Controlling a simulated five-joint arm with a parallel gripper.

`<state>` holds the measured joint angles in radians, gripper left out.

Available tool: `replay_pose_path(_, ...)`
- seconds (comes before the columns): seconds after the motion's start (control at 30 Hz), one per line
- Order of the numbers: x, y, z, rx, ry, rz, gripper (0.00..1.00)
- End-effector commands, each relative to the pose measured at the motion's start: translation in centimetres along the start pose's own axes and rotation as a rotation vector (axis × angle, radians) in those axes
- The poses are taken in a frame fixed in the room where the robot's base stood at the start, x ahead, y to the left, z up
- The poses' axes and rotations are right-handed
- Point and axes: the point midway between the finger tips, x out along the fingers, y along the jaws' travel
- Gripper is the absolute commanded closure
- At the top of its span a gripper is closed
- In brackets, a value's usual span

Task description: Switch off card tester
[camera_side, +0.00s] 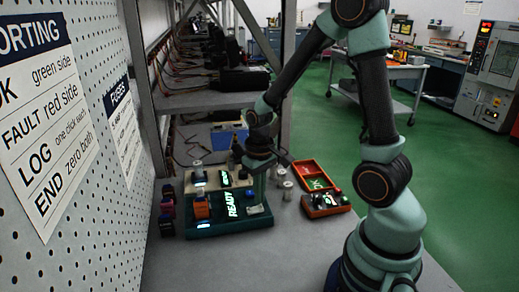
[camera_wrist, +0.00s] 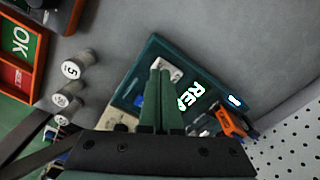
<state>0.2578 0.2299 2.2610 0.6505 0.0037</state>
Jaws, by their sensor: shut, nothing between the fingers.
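A teal tester (camera_side: 225,226) with a lit READY display (camera_side: 233,204) sits on the grey bench; I take it to be the card tester. An orange card-like piece (camera_side: 201,208) stands at its left end. Its teal edge (camera_wrist: 135,72) and part of its display (camera_wrist: 192,97) show in the wrist view. My gripper (camera_side: 259,197) is shut and empty, pointing down over the tester's right end. In the wrist view my gripper (camera_wrist: 160,72) has its fingers together beside a small pale plate (camera_wrist: 172,68), which they partly hide. I cannot tell whether they touch it.
A beige unit (camera_side: 218,183) with a green display stands just behind. Orange trays (camera_side: 312,174) and an orange box with knobs (camera_side: 325,205) lie to the right. Pale cylinders (camera_wrist: 76,65) stand between. Small dark coloured blocks (camera_side: 167,208) are by the pegboard (camera_side: 110,190).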

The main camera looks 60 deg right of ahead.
Motion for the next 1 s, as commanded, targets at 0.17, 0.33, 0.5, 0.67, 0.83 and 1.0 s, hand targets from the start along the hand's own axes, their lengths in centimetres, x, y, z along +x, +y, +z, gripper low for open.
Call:
replay_pose_path(0.17,0.3,0.0,0.0,0.000,-0.001,0.000,1.00)
replay_pose_path(0.33,0.5,0.0,0.0,0.000,-0.001,0.000,1.00)
replay_pose_path(0.5,0.8,0.0,0.0,0.000,-0.001,0.000,1.00)
replay_pose_path(0.67,0.9,0.0,0.0,0.000,-0.001,0.000,1.00)
replay_pose_path(0.83,1.2,0.0,0.0,0.000,-0.001,0.000,1.00)
replay_pose_path(1.0,1.4,0.0,0.0,0.000,-0.001,0.000,1.00)
